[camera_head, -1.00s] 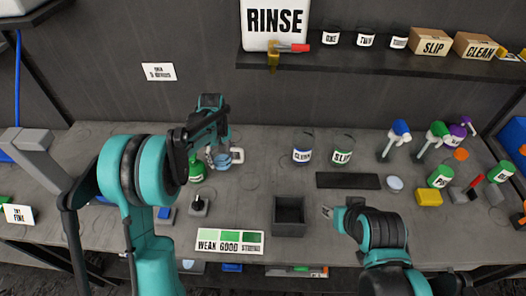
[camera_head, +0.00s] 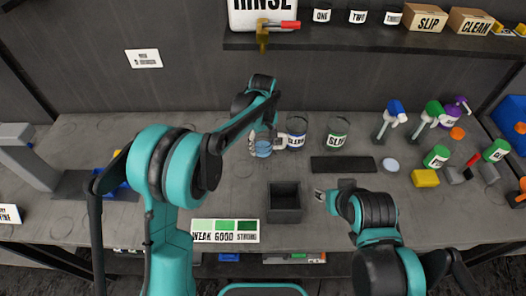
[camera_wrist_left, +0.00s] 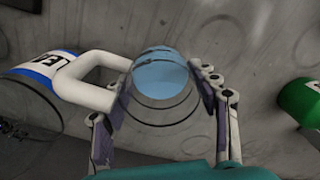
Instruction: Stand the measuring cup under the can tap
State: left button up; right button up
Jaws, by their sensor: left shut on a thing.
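The measuring cup (camera_head: 263,149) is clear with blue liquid inside and a white handle on its right in the head view. My left gripper (camera_head: 265,138) is shut around its sides; the wrist view shows the cup (camera_wrist_left: 160,78) between both fingers, its handle (camera_wrist_left: 85,78) to the left. I cannot tell whether its base touches the bench. The brass tap (camera_head: 262,38) with a red lever hangs from the white RINSE can (camera_head: 262,14) at the shelf edge, above the cup in the picture. My right gripper (camera_head: 319,195) looks open and empty above the bench.
A blue-labelled can (camera_head: 296,134) stands close to the cup's handle, with a green-labelled can (camera_head: 337,133) to its right. A dark square bin (camera_head: 285,202) and a green swatch card (camera_head: 224,231) are nearer me. A green container (camera_wrist_left: 302,100) shows in the left wrist view.

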aim_at(263, 133)
pick_arm(q)
jog(key=shift+f+b, duration=0.65)
jog(key=shift+f, duration=1.1)
jog(key=shift+f, duration=0.2)
jog(key=o, duration=1.2)
jog(key=shift+r, duration=0.1)
jog(key=shift+r, duration=0.3)
notch_tip(263, 133, up, 7)
jog(key=shift+r+p, duration=0.15)
jog(key=shift+p, duration=1)
